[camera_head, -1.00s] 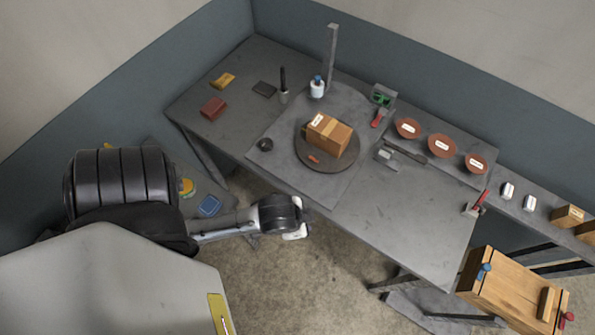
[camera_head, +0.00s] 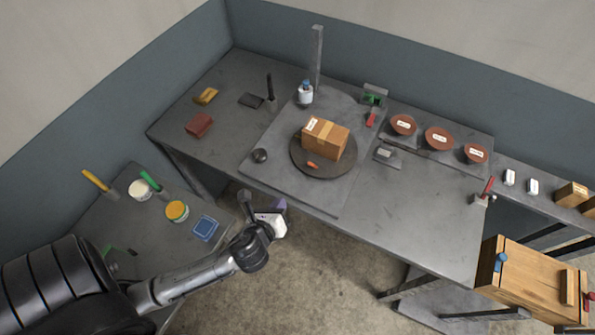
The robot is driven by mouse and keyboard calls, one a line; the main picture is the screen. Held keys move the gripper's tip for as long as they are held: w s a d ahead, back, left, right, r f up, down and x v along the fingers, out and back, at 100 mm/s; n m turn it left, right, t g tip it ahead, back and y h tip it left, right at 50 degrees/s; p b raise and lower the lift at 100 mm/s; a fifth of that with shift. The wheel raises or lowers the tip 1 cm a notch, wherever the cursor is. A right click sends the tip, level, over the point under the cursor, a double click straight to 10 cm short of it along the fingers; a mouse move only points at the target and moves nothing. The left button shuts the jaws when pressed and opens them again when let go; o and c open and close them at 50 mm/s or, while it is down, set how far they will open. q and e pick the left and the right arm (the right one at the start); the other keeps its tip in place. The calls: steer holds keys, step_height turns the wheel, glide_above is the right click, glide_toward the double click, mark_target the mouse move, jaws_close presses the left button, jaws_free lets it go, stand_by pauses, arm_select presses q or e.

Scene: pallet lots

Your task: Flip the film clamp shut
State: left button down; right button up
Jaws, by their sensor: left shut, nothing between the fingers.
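I cannot tell for sure which fitting is the film clamp. A small green-and-grey device with a red lever (camera_head: 371,117) stands at the back of the table, right of the turntable. Another red-handled fitting (camera_head: 485,192) stands at the table's right edge, its handle tilted up. My left gripper (camera_head: 278,207) is shut and empty, off the front edge of the table, apart from both fittings. Its fingertips are small and hard to make out. My right gripper is not in view.
A taped carton (camera_head: 325,136) sits on the round turntable (camera_head: 312,172), with a grey post (camera_head: 317,58) behind it. Several brown bowls (camera_head: 438,138) line the back right. A side table (camera_head: 130,217) holds jars and a blue pad (camera_head: 205,228). The front right of the table is clear.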

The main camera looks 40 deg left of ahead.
arm_select(q)
steer(key=shift+w+d+r+m+t, duration=0.1)
steer(key=shift+d+r+m+t, duration=0.05)
steer(key=shift+m, duration=0.9)
steer(key=shift+w+d+r+m+t, duration=0.1)
steer(key=shift+w+m, duration=0.05)
steer(key=shift+m, duration=0.85)
steer(key=shift+w+d+r+m+t, duration=0.1)
steer(key=shift+d+r+m+t, duration=0.05)
steer(key=shift+m, duration=0.9)
steer(key=b, duration=0.2)
glide_toward(310, 166)
steer(key=w+f, duration=0.1)
steer(key=a+f, duration=0.1)
steer(key=shift+w+f, duration=0.35)
steer(key=w, duration=0.1)
steer(key=w+a+r, duration=0.1)
steer(key=shift+w+r+p, duration=0.15)
steer(key=shift+w+p, duration=0.15)
steer(key=shift+w+a+r, duration=0.1)
steer(key=shift+w+r, duration=0.1)
steer(key=shift+w, duration=0.3)
